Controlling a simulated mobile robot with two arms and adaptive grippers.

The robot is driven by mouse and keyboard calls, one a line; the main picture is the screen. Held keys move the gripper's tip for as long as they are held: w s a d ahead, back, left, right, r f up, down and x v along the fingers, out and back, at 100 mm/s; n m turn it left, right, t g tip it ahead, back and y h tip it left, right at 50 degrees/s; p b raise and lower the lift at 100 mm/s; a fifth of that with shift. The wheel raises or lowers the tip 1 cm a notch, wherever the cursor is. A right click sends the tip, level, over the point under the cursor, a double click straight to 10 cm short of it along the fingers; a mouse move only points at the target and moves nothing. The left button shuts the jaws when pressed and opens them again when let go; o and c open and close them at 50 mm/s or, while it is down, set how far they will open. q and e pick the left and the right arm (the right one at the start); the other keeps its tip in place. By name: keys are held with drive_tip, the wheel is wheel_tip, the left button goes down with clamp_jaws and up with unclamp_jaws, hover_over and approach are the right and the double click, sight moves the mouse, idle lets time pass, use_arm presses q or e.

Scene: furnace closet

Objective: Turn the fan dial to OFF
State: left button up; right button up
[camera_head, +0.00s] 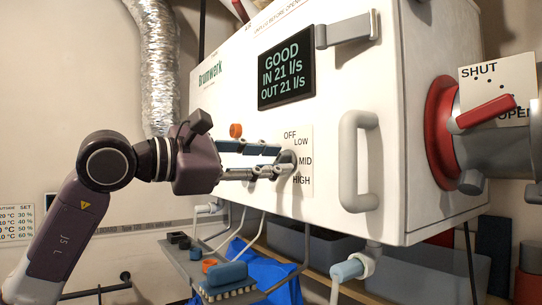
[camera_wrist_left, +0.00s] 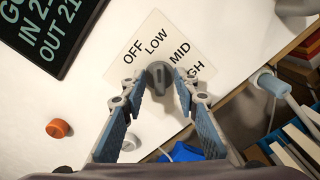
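The grey fan dial (camera_head: 287,158) sits on a pale label plate on the white cabinet's front, with OFF, LOW, MID and HIGH printed around it. In the left wrist view the dial (camera_wrist_left: 159,77) has a raised grip bar, pointing roughly toward LOW; its exact setting is hard to tell. My left gripper (camera_head: 272,160) reaches in from the left at the dial. In the wrist view the gripper (camera_wrist_left: 158,88) is open, one fingertip on each side of the dial. I cannot tell whether either finger touches it. My right gripper is not in view.
An orange knob (camera_head: 235,130) is on the panel left of the dial. A display (camera_head: 286,77) is above, and a grey door handle (camera_head: 357,160) stands out to the right. A shelf (camera_head: 202,268) with small items lies below. A red-collared duct valve (camera_head: 442,130) is farther right.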

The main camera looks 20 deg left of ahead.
use_arm(q)
clamp_jaws()
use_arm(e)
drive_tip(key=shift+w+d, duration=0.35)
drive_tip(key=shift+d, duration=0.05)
use_arm(q)
drive_tip(key=shift+n, duration=0.3)
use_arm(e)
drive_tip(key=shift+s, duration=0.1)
use_arm(q)
drive_tip(key=n+b, duration=0.1)
drive_tip(key=n, duration=0.3)
drive_tip(key=shift+a, duration=0.1)
drive_tip(key=shift+a+n, duration=0.1)
drive_tip(key=shift+n, duration=2)
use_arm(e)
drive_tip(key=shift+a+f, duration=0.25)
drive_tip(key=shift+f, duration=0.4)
use_arm(q)
drive_tip(key=shift+r, duration=0.1)
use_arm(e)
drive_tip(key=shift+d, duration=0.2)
use_arm(q)
unclamp_jaws()
